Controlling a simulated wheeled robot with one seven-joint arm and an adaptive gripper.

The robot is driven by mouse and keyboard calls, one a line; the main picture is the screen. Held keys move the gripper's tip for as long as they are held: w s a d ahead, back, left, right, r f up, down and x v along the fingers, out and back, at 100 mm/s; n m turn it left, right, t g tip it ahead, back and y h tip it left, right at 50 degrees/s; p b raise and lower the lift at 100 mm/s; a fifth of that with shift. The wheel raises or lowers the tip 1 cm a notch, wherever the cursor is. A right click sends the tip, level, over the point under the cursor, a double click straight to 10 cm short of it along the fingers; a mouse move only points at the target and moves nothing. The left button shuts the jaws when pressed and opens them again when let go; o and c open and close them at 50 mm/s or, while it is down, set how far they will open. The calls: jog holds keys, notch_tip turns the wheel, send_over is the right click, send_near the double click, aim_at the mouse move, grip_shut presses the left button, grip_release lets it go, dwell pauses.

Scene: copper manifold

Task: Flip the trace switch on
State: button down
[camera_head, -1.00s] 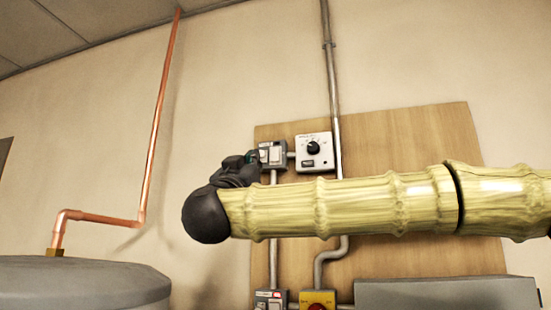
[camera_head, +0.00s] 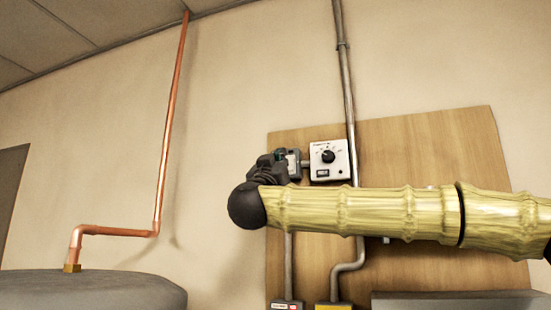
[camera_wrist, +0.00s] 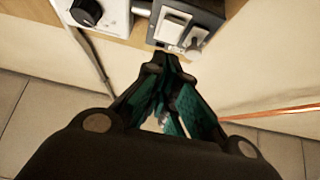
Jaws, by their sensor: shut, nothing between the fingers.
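A grey switch box (camera_head: 294,163) is on the wooden board, left of a white dial unit; no label on it is readable. In the wrist view the switch box (camera_wrist: 181,22) shows a pale rocker plate and a small lever (camera_wrist: 194,47) at its near right edge. My gripper (camera_head: 279,158) is at the box's left side in the head view and hides part of it. In the wrist view my gripper (camera_wrist: 166,64) is shut and empty, its dark tips together just below the box. Whether they touch it I cannot tell.
The white dial unit (camera_head: 329,160) sits close beside the box, with a conduit (camera_head: 347,80) running past. Lower boxes, one yellow (camera_head: 333,306), show at the bottom edge. A copper pipe (camera_head: 170,120) rises from a grey tank (camera_head: 100,290) at left. The wall between is clear.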

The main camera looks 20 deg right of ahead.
aim_at(289, 160)
jog(key=shift+w+d+f+p, duration=0.2)
jog(key=shift+w+d+p, duration=0.25)
jog(key=shift+w, duration=0.3)
jog(key=shift+w+d+f+p, duration=0.15)
jog(key=shift+w+d+p, duration=0.15)
jog(key=shift+w+d, duration=0.35)
jog(key=shift+w, duration=0.1)
